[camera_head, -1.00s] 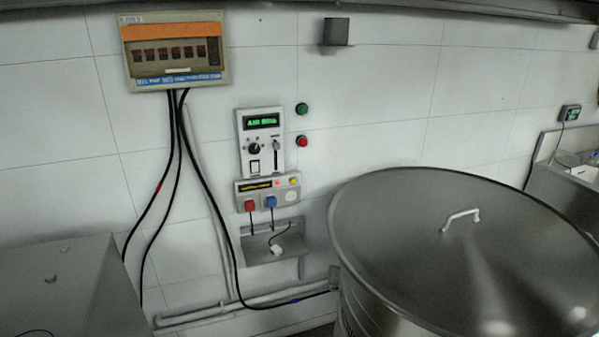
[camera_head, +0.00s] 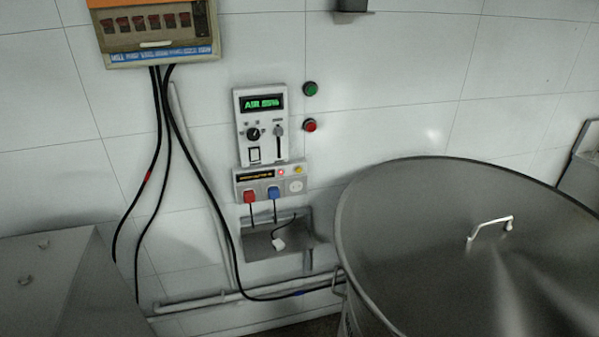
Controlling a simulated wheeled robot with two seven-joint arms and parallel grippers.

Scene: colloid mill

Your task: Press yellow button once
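The small yellow button (camera_head: 298,170) is at the upper right of a grey socket panel (camera_head: 270,183) on the tiled wall. A lit red light (camera_head: 281,172) is just left of it. A red plug (camera_head: 249,196) and a blue plug (camera_head: 273,192) are in the panel, and a round white socket (camera_head: 296,186) is below the button. Neither of my grippers shows in the head view.
A control box (camera_head: 262,125) with a green display is above the panel. A green button (camera_head: 310,89) and a red button (camera_head: 309,125) are beside it. A metal shelf (camera_head: 270,246) is below. A large lidded steel vessel (camera_head: 410,210) fills the right; a metal box (camera_head: 60,285) is lower left.

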